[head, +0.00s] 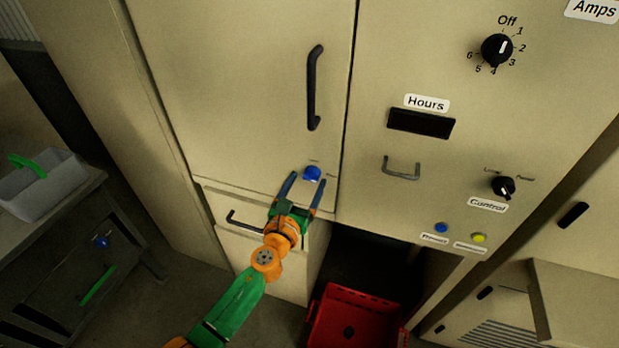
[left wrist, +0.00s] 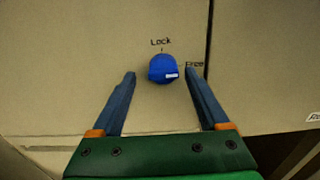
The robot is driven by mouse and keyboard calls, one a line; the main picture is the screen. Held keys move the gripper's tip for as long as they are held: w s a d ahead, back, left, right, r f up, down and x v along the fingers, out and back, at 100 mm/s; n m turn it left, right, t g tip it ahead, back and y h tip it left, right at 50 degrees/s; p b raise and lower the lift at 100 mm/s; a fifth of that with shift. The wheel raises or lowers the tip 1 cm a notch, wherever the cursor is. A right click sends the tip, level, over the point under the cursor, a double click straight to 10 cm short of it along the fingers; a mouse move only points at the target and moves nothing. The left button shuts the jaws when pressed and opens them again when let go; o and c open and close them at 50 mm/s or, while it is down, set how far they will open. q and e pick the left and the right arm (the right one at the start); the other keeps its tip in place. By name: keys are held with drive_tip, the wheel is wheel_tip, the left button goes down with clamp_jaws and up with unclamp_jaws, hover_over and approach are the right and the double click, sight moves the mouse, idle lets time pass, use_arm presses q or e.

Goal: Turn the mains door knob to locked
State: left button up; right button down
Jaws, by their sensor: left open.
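The blue door knob (head: 313,172) sits low on the tall beige cabinet door, below its black vertical handle. In the left wrist view the knob (left wrist: 162,68) has "Lock" printed above it and "Free" to its right. Its white mark points right, roughly toward "Free". My left gripper (head: 306,181) is open, with its fingers on either side of the knob. In the left wrist view the gripper (left wrist: 159,77) shows a gap between each finger and the knob. My right gripper is not in view.
The black door handle (head: 314,88) stands above the knob. A drawer handle (head: 243,222) is below left. The right panel carries an "Off" selector (head: 497,49), a grey handle (head: 401,168) and a Control knob (head: 503,187). A red crate (head: 352,312) stands below.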

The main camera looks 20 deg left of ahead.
use_arm(q)
drive_tip(key=shift+w+d, duration=0.3)
drive_tip(key=shift+w, duration=0.4)
drive_tip(key=shift+s+a, duration=0.1)
drive_tip(key=shift+s, duration=0.05)
drive_tip(key=c, duration=0.5)
clamp_jaws()
